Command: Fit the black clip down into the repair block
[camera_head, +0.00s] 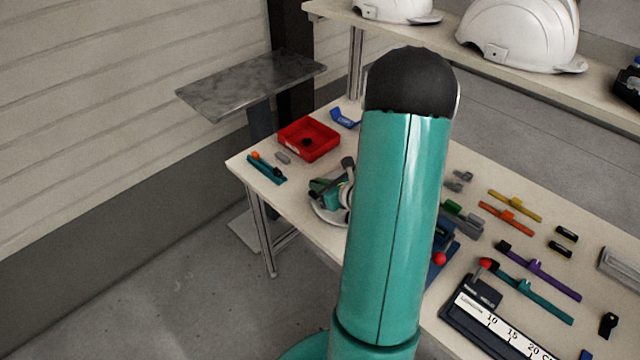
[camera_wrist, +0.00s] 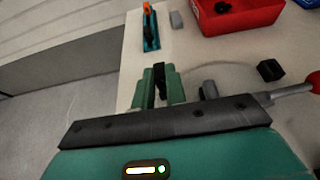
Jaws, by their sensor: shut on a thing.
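My gripper (camera_wrist: 160,76) shows in the wrist view with its green fingers close together on a small black piece, which looks like the black clip (camera_wrist: 159,84). The clip is held between the fingers above the pale table, and its lower part is hard to make out. In the head view my arm hides most of the gripper area. I cannot tell for certain which thing is the repair block.
A red tray (camera_head: 309,139) holding a dark piece stands at the table's far left, with a grey block (camera_head: 283,157) and an orange-tipped teal tool (camera_head: 266,168) beside it. Coloured strips (camera_head: 515,194) and a ruler board (camera_head: 495,322) crowd the right. White helmets (camera_head: 522,35) sit on the shelf.

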